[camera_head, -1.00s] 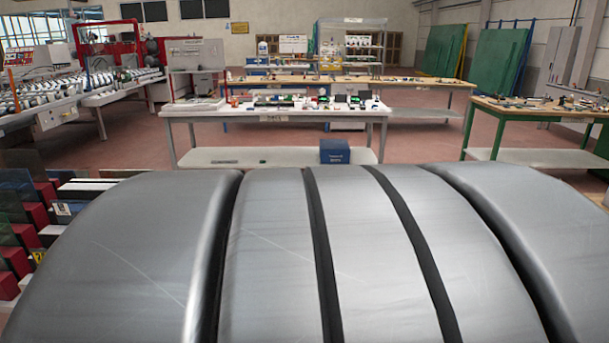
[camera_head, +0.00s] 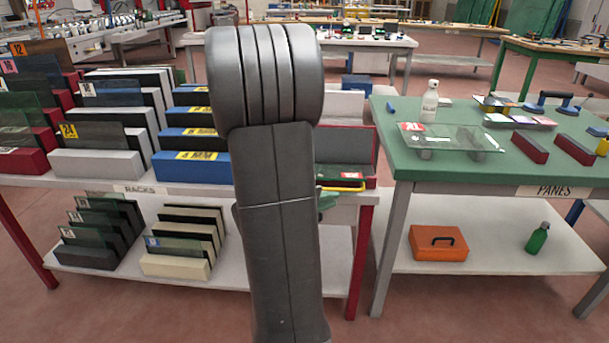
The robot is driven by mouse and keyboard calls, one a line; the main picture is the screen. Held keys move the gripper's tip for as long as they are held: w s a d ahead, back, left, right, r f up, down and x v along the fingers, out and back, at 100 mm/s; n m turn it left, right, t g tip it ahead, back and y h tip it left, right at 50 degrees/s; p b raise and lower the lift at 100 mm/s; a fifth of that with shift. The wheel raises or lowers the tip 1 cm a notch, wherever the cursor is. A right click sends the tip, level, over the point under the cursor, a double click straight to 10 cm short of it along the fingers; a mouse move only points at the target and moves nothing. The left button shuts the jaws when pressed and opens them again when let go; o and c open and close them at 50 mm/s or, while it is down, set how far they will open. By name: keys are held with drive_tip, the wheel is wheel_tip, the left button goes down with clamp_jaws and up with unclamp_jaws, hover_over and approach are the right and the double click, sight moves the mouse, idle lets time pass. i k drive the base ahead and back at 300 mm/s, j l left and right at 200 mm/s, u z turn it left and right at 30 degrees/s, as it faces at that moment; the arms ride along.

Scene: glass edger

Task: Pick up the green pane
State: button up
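A clear, faintly green glass pane (camera_head: 455,138) lies flat, raised on small supports, on the green-topped table (camera_head: 400,158) labelled PANES at the right. Several dark or greenish panes (camera_head: 95,138) stand upright in slotted racks on the left bench; I cannot tell for certain which one the task means. A green item (camera_head: 340,172) lies low on the bench, partly hidden behind my arm. My grey arm rises through the middle of the view.
A white bottle (camera_head: 429,101), dark red blocks (camera_head: 530,146) and suction lifters (camera_head: 556,100) are on the green-topped table. An orange box (camera_head: 437,243) and a green bottle (camera_head: 537,238) stand on its lower shelf. Red floor shows between the bench and table.

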sight(326, 171)
drive_tip(key=l+u, duration=0.15)
drive_tip(key=u, duration=0.35)
drive_tip(key=l+u, duration=0.15)
drive_tip(key=u, duration=0.35)
drive_tip(key=l+u, duration=0.15)
drive_tip(key=u, duration=0.35)
drive_tip(key=k+l, duration=0.1)
drive_tip(key=l, duration=0.25)
drive_tip(key=k+l, duration=0.1)
drive_tip(key=l, duration=0.25)
drive_tip(key=k+l, duration=0.1)
drive_tip(key=l, duration=0.3)
drive_tip(key=k+l, duration=0.1)
drive_tip(key=l, duration=0.25)
drive_tip(key=i+u, duration=0.05)
